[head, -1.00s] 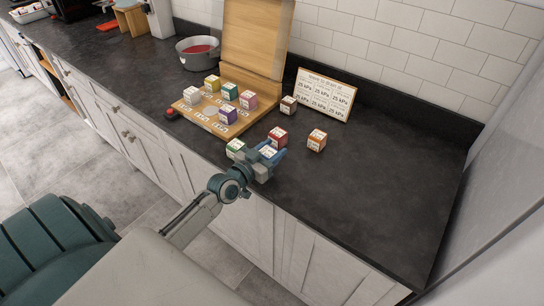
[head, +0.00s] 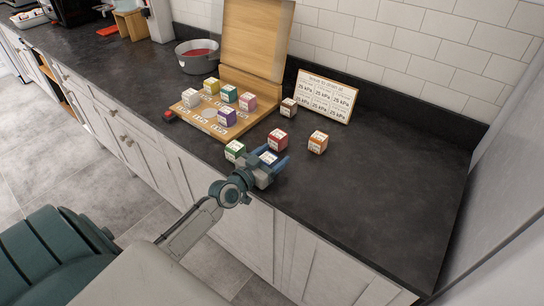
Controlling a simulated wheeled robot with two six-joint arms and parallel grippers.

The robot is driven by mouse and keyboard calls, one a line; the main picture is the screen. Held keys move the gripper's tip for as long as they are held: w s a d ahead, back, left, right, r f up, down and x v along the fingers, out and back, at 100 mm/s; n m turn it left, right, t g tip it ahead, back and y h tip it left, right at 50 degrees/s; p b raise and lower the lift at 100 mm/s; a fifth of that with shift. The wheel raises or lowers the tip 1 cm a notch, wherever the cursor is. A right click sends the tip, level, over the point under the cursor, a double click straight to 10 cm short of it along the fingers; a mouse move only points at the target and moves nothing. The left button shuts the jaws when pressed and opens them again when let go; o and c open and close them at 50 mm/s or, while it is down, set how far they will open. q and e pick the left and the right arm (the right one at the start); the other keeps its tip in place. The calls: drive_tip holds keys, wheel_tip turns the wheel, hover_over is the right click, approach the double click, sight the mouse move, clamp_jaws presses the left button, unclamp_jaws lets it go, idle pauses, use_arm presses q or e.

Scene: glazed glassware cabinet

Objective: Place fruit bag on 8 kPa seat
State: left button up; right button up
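Several small coloured cubes with white labelled tops are in the head view; the labels are too small to read, so I cannot tell which is the fruit bag. A wooden board (head: 246,124) with a raised back panel holds several cubes; its seat labels show kPa, but I cannot make out which is 8 kPa. My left gripper (head: 270,167) is at the counter's front edge, around or right at a white-topped cube (head: 268,157). Its fingers partly hide that cube, and I cannot tell whether they grip it. A green cube (head: 235,150) stands just left of it. My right gripper is not visible.
A red cube (head: 278,140), an orange cube (head: 318,142) and a dark cube (head: 288,107) stand loose. A sign (head: 326,95) with kPa values leans at the back. A grey pot (head: 196,57) stands left of the board. The counter's right side (head: 385,185) is clear.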

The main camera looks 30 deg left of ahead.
use_arm(q)
drive_tip(key=s, duration=0.3)
drive_tip(key=s+a+p, duration=0.1)
drive_tip(key=s, duration=0.2)
drive_tip(key=s+p, duration=0.1)
drive_tip(key=s, duration=0.2)
drive_tip(key=shift+s+a, duration=0.1)
drive_tip(key=shift+a, duration=0.15)
drive_tip(key=shift+o, duration=0.4)
drive_tip(key=shift+s+a, duration=0.1)
drive_tip(key=shift+s, duration=0.5)
drive_tip(key=w, duration=0.1)
drive_tip(key=w+b, duration=0.1)
drive_tip(key=w, duration=0.3)
drive_tip(key=shift+d+f, duration=0.15)
drive_tip(key=shift+d, duration=0.2)
drive_tip(key=w, duration=0.3)
drive_tip(key=w+d, duration=0.1)
drive_tip(key=w, duration=0.1)
drive_tip(key=shift+w+r+b, duration=0.25)
drive_tip(key=shift+w+b, duration=0.05)
drive_tip(key=shift+b, duration=0.1)
drive_tip(key=shift+s, duration=0.1)
drive_tip(key=shift+c, duration=0.4)
